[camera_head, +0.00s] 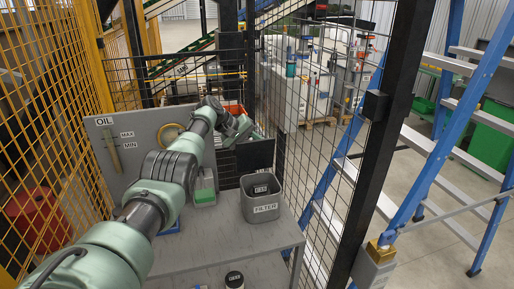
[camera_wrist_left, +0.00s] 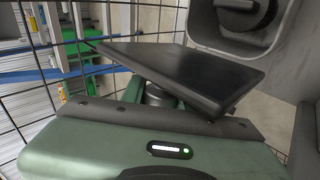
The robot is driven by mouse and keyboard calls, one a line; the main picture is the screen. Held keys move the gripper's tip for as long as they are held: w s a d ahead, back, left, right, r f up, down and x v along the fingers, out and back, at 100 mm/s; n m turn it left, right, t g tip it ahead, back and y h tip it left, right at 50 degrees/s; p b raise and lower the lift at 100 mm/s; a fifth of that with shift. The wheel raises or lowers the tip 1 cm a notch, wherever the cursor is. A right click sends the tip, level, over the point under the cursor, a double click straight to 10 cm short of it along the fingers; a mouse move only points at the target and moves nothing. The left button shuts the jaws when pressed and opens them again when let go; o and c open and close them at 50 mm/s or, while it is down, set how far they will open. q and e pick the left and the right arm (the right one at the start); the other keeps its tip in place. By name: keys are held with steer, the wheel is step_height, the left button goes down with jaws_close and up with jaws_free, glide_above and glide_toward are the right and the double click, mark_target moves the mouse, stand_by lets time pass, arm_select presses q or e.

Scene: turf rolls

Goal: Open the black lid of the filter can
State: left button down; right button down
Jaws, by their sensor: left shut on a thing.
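The grey filter can (camera_head: 262,212) stands on the bench, with a "FILTER" label on its front. Its top is open, and a dark labelled part shows inside. The black lid (camera_head: 255,156) is a flat panel standing up at the can's back side, clear of the opening. In the left wrist view the lid (camera_wrist_left: 185,70) crosses in front of my gripper, with the can's open mouth (camera_wrist_left: 283,35) beyond it. My left gripper (camera_head: 240,130) is at the lid's upper left and shut on it; the lid hides the fingertips. My right gripper is out of view.
The grey bench (camera_head: 225,245) has clear room in front of and beside the can. A grey panel with an "OIL" label (camera_head: 105,121) stands at the left. A green-and-white box (camera_head: 204,190) sits left of the can. Mesh fencing (camera_head: 310,140) encloses the bench.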

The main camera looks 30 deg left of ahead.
arm_select(q)
steer(key=c, duration=1.1)
jaws_free()
steer(key=shift+o, duration=0.2)
step_height(320, 180, up, 20)
steer(key=p, duration=0.6)
steer(key=shift+p, duration=0.35)
steer(key=shift+f, duration=0.1)
